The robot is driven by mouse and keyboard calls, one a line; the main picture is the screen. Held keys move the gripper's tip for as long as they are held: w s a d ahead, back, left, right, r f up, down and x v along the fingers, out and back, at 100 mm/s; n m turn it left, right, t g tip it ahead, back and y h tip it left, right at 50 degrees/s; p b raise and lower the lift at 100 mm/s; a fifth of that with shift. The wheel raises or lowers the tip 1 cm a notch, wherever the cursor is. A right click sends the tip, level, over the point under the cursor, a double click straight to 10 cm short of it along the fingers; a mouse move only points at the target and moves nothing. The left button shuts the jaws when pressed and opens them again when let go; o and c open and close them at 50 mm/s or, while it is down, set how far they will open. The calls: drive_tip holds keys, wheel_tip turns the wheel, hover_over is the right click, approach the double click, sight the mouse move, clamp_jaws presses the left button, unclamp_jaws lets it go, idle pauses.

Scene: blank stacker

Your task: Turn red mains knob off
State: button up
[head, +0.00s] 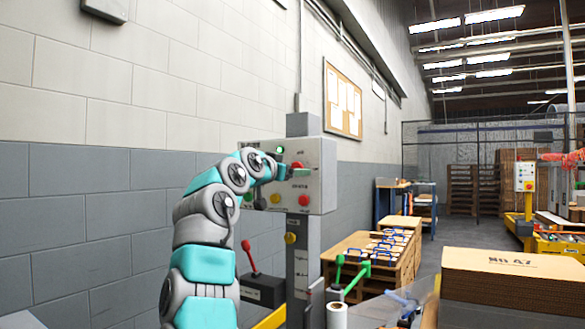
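A pale control panel (318,158) stands on a grey post near the middle of the head view. A small red part, probably the red mains knob (298,165), shows on the panel's upper face. My arm, white and teal, reaches up from the bottom. My gripper (284,172) is at the panel face, just left of the red part. I cannot tell whether it touches. The fingers are too small and overlapped to show their opening. A green light (280,149) shows above the gripper. A round red button (304,200) sits lower on the panel.
A yellow button (275,199) is low on the panel. Below are another yellow button (291,238) and a red-knobbed lever (248,248) on a dark box. A cardboard box (510,278) is at front right. A block wall (90,180) runs along the left.

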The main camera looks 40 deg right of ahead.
drive_tip(key=shift+d, duration=0.1)
drive_tip(key=shift+c, duration=0.3)
clamp_jaws()
idle(0.4)
